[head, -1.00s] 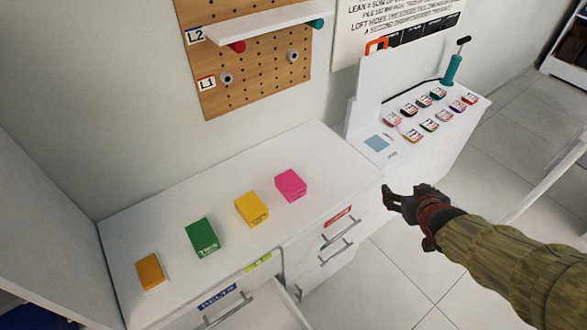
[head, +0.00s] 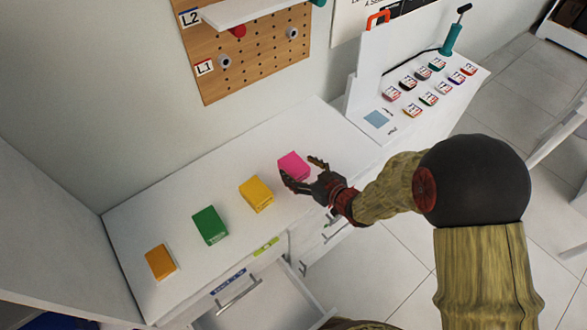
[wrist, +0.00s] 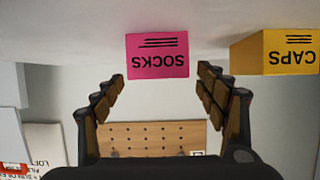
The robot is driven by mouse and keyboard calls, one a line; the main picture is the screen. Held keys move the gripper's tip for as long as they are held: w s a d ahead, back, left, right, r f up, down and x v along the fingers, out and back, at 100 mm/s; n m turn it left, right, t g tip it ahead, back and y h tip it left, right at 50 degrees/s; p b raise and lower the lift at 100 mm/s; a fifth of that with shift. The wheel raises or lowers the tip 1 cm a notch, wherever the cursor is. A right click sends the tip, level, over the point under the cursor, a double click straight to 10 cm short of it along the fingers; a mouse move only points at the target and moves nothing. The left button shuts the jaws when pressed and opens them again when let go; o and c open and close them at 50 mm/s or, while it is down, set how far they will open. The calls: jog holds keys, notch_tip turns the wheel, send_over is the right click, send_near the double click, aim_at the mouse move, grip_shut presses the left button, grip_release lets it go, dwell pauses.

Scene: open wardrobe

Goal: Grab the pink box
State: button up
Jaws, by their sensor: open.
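The pink box (head: 293,165) stands on the white cabinet top, the rightmost in a row of boxes. In the wrist view, the pink box (wrist: 158,56) reads "SOCKS" upside down and lies just beyond the fingertips, in line with the gap between them. My gripper (head: 302,172) is open at the front right of the pink box, its two fingers pointing toward it. In the wrist view my gripper (wrist: 160,76) shows nothing between its fingers. In the head view one finger overlaps the box's lower edge; I cannot tell whether it touches.
A yellow box (head: 256,194) marked "CAPS" stands close to the left of the pink one. A green box (head: 210,226) and an orange box (head: 160,262) stand further left. An open drawer (head: 262,300) juts out below. A pegboard (head: 245,60) hangs on the wall behind.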

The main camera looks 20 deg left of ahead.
aim_at(295, 165)
jog(key=b+x, duration=0.1)
jog(key=x, duration=0.3)
jog(key=shift+w, duration=0.1)
jog(key=shift+c, duration=1.2)
jog(key=c, duration=1.1)
jog(key=shift+r, duration=0.1)
